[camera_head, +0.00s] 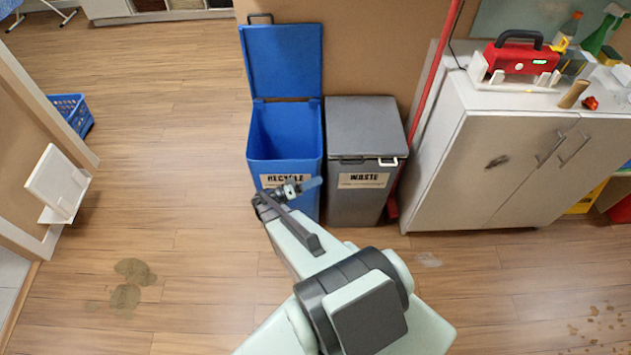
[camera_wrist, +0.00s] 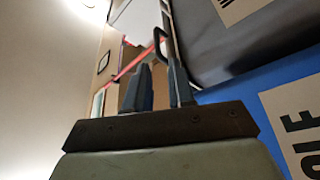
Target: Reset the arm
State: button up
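My gripper (camera_head: 300,187) is in front of the upper front of the blue recycle bin (camera_head: 286,135), near its label. The bin's lid is raised. Whether the gripper touches the bin cannot be told. In the wrist view, the two dark fingers of my gripper (camera_wrist: 160,78) stand apart with a narrow gap, and nothing is seen held between them. My pale green arm reaches up from the bottom of the head view.
A grey waste bin (camera_head: 364,125) with its lid down stands right of the recycle bin. A white cabinet (camera_head: 520,165) bearing a red toolbox (camera_head: 522,55) is farther right. A blue basket (camera_head: 72,115) is at left. The floor at left is mostly clear, with brown stains (camera_head: 130,285).

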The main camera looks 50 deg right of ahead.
dwell(0.4)
jog(key=s+a+f+n+t+y, duration=0.1)
jog(key=s+a+f+n+y, duration=0.35)
jog(key=f+y, duration=0.2)
jog(key=s+a+f+n+y, duration=0.3)
jog(key=a+f+n+y, duration=0.15)
jog(key=f+n, duration=0.2)
jog(key=s+a+y, duration=0.3)
jog(key=s+a, duration=0.3)
jog(key=a, duration=0.6)
jog(key=s+a+t+y, duration=0.1)
jog(key=s+a+y, duration=0.3)
jog(key=a, duration=0.8)
jog(key=shift+s+n, duration=0.4)
jog(key=shift+s, duration=0.65)
